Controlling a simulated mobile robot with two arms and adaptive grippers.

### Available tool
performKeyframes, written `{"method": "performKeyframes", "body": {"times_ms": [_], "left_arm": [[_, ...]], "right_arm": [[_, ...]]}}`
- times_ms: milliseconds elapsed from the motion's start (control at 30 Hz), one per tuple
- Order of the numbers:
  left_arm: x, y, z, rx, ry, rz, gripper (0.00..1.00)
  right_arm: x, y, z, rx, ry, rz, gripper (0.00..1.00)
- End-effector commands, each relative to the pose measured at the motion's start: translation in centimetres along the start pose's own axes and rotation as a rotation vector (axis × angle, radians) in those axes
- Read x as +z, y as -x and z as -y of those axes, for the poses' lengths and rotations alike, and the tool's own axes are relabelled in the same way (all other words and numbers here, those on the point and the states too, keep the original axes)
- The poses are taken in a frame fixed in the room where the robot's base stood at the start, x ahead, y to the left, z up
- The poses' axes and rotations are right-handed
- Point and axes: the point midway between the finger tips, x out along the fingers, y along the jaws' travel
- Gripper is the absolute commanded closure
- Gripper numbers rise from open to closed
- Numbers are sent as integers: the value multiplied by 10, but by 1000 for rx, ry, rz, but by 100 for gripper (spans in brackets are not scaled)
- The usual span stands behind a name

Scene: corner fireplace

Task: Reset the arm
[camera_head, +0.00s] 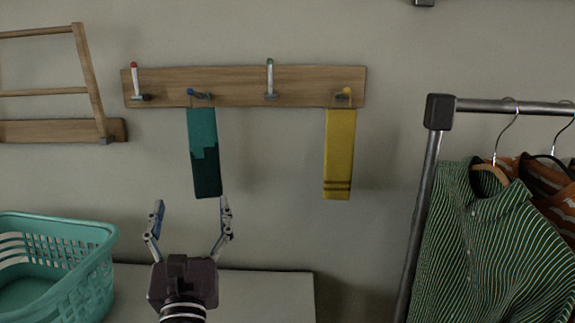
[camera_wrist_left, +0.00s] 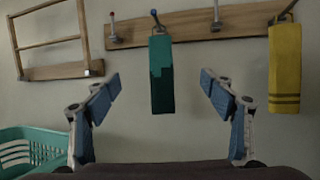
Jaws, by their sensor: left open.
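My left gripper (camera_head: 191,212) is open and empty in the head view, just below a teal cloth (camera_head: 203,150) that hangs from the blue-tipped peg of a wooden rack (camera_head: 230,84). In the left wrist view, the open fingers (camera_wrist_left: 158,88) frame the teal cloth (camera_wrist_left: 161,72) with a gap on each side; I cannot tell how far behind them it hangs. A yellow cloth (camera_head: 339,150) hangs from the yellow peg to the right. My right gripper is in neither view.
A teal laundry basket (camera_head: 85,285) stands at lower left by a pale surface (camera_head: 265,295). A wooden frame (camera_head: 90,75) is on the wall at left. A metal rail (camera_head: 425,200) with hanging shirts (camera_head: 490,240) stands at right. The wall between is clear.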

Motion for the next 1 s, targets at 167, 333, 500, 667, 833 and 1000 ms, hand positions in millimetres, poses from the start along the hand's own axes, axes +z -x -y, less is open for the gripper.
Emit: {"method": "performKeyframes", "body": {"times_ms": [167, 333, 500, 667, 833, 1000], "left_arm": [[-27, 9, -9, 26, 144, -83, 24], [-57, 21, -19, 67, 312, -174, 24], [-97, 42, -31, 144, 534, -294, 24], [-148, 78, -45, 280, 813, -435, 24], [-218, 152, -63, 586, 1229, -615, 24], [-271, 248, -76, 1038, 1616, -710, 24]], "right_arm": [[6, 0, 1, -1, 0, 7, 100], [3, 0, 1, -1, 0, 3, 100], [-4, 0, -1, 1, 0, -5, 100], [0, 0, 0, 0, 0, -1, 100], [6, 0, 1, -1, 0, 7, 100], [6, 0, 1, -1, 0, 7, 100]]}}
